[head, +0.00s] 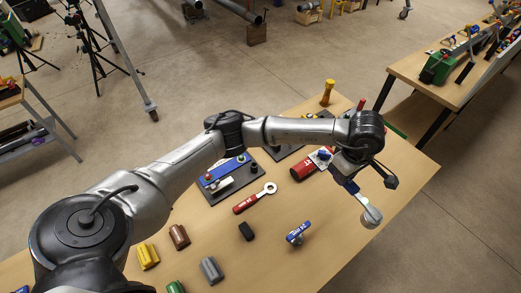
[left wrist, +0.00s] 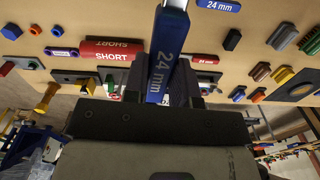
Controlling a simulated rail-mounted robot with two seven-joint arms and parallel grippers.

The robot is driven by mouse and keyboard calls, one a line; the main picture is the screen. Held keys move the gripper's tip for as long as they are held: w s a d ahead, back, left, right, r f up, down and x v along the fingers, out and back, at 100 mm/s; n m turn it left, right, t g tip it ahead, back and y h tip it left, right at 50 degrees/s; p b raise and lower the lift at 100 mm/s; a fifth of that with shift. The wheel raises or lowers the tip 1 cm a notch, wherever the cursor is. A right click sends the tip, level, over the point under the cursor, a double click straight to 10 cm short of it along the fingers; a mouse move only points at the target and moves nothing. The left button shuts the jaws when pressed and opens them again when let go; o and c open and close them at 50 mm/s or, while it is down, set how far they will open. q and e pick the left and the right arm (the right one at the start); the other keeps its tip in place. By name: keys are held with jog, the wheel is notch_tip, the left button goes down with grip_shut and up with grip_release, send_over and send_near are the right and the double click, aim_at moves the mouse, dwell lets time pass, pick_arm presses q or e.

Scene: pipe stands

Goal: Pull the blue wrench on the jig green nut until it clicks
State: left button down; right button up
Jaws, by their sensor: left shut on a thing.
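My left gripper (head: 343,172) is shut on the handle of the blue wrench (head: 351,188) and holds it over the right part of the table. The wrench's silver head (head: 371,218) points toward the front right, with no nut visible at it. In the left wrist view, the blue handle (left wrist: 161,70), marked 24 mm, stands between the fingers (left wrist: 165,92), and its far end leaves the top of the picture. I cannot pick out a green nut. My right gripper is not in view.
A red-handled wrench (head: 255,198), a black block (head: 246,231) and a blue 24 mm piece (head: 298,234) lie on the table (head: 335,262). A thick red piece (head: 304,170) lies near the gripper. Yellow, brown and grey blocks (head: 211,270) are at the front left. The right front is clear.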

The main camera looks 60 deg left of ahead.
pick_arm(q)
jog(key=a+n+p, duration=0.1)
jog(key=n, duration=0.2)
jog(key=a+f+n+p, duration=0.1)
jog(key=a+n, duration=0.1)
jog(key=n, duration=0.1)
jog(key=a+f+n+p, duration=0.1)
jog(key=a+n, duration=0.1)
jog(key=n, duration=0.2)
jog(key=shift+w+f, duration=0.15)
jog(key=shift+w, duration=0.25)
jog(key=s+a+f+n+p, duration=0.4)
jog(key=s+a+f+n, duration=0.2)
jog(key=a+n, duration=0.4)
jog(key=s+a+f+n+p, duration=0.4)
jog(key=a+n, duration=0.6)
jog(key=n, duration=0.8)
jog(key=shift+s+a+f, duration=0.35)
jog(key=shift+s+f, duration=0.5)
jog(key=shift+s, duration=0.35)
